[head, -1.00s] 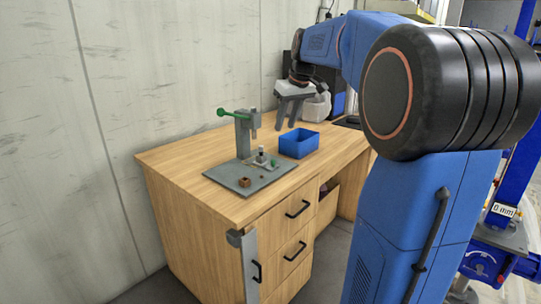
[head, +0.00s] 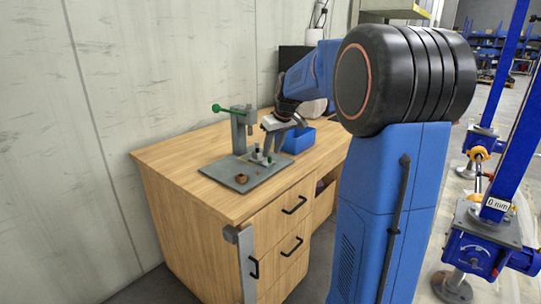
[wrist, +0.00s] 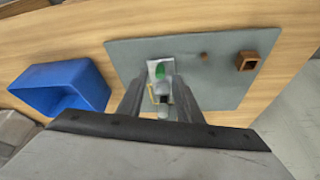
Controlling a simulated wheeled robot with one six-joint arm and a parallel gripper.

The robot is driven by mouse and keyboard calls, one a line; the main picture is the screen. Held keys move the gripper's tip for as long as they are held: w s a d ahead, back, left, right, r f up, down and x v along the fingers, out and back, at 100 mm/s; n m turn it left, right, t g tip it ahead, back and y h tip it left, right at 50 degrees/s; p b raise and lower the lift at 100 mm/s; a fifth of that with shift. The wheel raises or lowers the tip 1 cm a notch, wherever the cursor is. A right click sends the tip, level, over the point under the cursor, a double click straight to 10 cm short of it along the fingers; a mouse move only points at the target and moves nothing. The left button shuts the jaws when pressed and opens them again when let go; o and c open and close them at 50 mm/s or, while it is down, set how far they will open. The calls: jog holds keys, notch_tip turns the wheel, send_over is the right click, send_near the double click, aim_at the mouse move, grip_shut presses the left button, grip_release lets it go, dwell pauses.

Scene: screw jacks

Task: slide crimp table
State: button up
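What looks like the sliding crimp table, a small pale block with a green part, shows on the plate in the wrist view (wrist: 155,68); small parts with green show there in the head view (head: 259,156). My gripper (wrist: 159,92) is above these parts, fingers apart on either side of them. Nothing is seen held. Whether the fingers touch the parts is unclear. The gripper body hides the lower wrist view.
A blue bin (head: 298,140) stands on the wooden bench (head: 165,158) just right of the plate. A small brown square piece (wrist: 246,61) and a tiny brown piece (wrist: 204,55) lie on the plate. The bench's front left is clear.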

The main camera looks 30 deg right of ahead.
aim_at(270, 157)
jog(key=shift+x, duration=1.55)
grip_shut()
jog(key=shift+w+a, duration=0.3)
jog(key=shift+w, duration=0.6)
jog(key=shift+w+a, duration=0.35)
jog(key=shift+w, duration=0.6)
grip_release()
jog(key=shift+w, duration=0.1)
jog(key=shift+r, duration=0.15)
jog(key=v, duration=1.7)
